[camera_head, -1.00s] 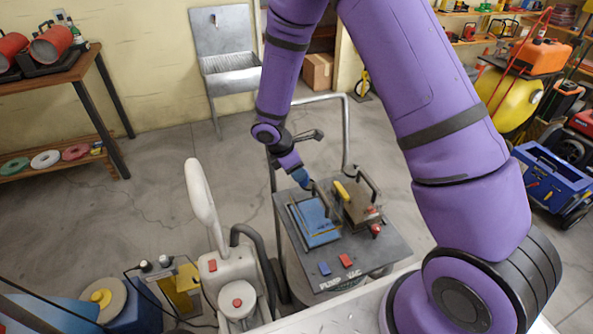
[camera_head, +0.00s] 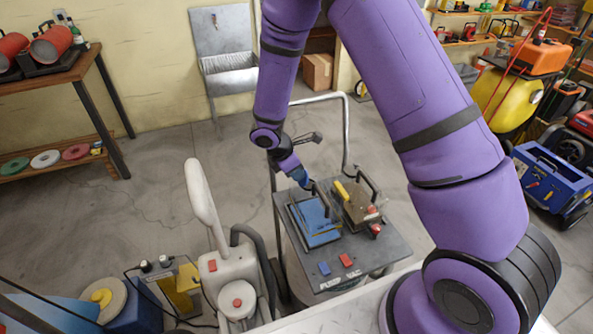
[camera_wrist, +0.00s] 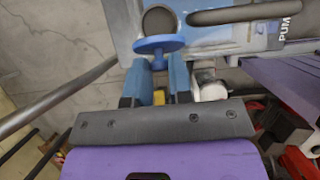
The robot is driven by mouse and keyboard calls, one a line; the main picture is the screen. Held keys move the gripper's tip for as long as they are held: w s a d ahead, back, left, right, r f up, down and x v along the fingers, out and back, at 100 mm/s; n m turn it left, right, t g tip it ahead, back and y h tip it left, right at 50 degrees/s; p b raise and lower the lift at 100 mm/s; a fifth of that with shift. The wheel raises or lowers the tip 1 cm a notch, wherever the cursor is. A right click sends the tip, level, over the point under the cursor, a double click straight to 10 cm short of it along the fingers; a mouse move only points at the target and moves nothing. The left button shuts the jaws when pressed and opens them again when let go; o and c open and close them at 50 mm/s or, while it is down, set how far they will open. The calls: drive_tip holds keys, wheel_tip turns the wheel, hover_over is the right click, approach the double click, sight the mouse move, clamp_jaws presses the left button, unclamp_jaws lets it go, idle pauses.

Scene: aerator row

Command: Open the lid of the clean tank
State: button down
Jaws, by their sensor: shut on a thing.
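The tank unit (camera_head: 375,258) has a dark top with a blue lid (camera_head: 320,226) on the left and a brownish clear lid (camera_head: 357,210) on the right. I cannot read which one is the clean tank. My gripper (camera_head: 306,184) is at the far edge of the blue lid. In the wrist view my gripper (camera_wrist: 160,66) is shut on a blue knob (camera_wrist: 158,45), a disc on a short stem, next to a light blue surface. The blue lid looks about flat; any small tilt is hard to tell.
A dark upright handle (camera_head: 370,187) and a yellow piece (camera_head: 342,191) stand close right of my gripper. A metal push bar (camera_head: 345,120) rises behind. A grey machine with a tall handle (camera_head: 203,200) stands left.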

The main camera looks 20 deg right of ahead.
drive_tip(key=shift+a+f+h, duration=0.35)
drive_tip(key=shift+a+h, duration=0.25)
drive_tip(key=shift+h, duration=0.55)
drive_tip(key=shift+a+f+h, duration=0.3)
drive_tip(key=shift+a+h, duration=0.25)
drive_tip(key=shift+h, duration=0.65)
drive_tip(key=shift+a+f+h, duration=0.35)
drive_tip(key=shift+a+h, duration=0.25)
drive_tip(key=shift+h, duration=0.55)
drive_tip(key=c, duration=1)
unclamp_jaws()
